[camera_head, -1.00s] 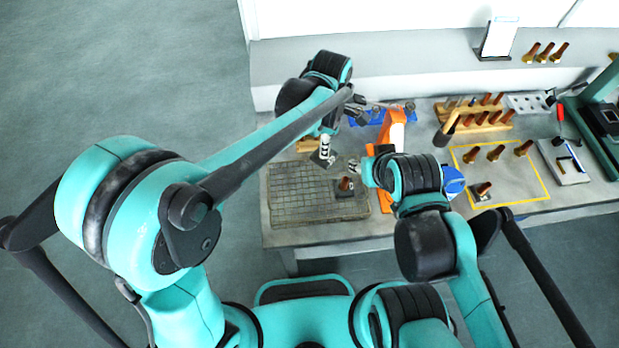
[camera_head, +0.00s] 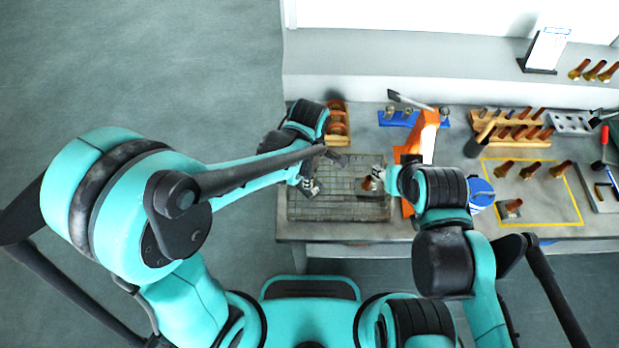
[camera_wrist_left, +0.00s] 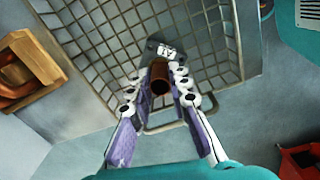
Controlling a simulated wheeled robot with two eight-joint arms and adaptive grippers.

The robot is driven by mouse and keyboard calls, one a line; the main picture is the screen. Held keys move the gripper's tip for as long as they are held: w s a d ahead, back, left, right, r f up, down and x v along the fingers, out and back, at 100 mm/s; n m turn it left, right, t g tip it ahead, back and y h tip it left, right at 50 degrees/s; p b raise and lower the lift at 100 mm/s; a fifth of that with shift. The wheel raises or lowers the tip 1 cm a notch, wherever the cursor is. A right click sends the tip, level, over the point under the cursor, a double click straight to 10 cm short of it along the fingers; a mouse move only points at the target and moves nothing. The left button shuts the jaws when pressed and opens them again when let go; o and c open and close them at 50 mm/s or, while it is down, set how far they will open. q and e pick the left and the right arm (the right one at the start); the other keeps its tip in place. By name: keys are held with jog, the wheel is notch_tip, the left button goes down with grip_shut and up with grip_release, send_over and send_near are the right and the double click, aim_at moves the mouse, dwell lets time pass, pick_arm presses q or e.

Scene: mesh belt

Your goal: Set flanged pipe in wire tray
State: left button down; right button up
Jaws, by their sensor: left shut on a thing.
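The wire tray (camera_head: 345,212) lies on the near left of the bench; its mesh also shows in the left wrist view (camera_wrist_left: 110,40). My left gripper (camera_head: 308,180) is over the tray's left part. In the left wrist view its fingers (camera_wrist_left: 160,88) are shut on a brown flanged pipe (camera_wrist_left: 160,76), with a dark labelled flange plate (camera_wrist_left: 152,47) beyond. I cannot tell whether the plate touches the mesh. Another flanged pipe (camera_head: 367,184) stands at the tray's right side, close to my right gripper (camera_head: 378,178). The right fingers are too small to read.
A wooden box with copper rings (camera_head: 335,124) stands behind the tray. An orange piece (camera_head: 421,141) stands to its right. A yellow outline (camera_head: 545,223) holds several pipes, including a flanged one (camera_head: 514,204). A wooden rack (camera_head: 505,140) stands behind it.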

pick_arm(q)
jog(key=shift+f, duration=0.1)
jog(key=shift+f, duration=0.15)
jog(key=c, duration=1.4)
grip_release()
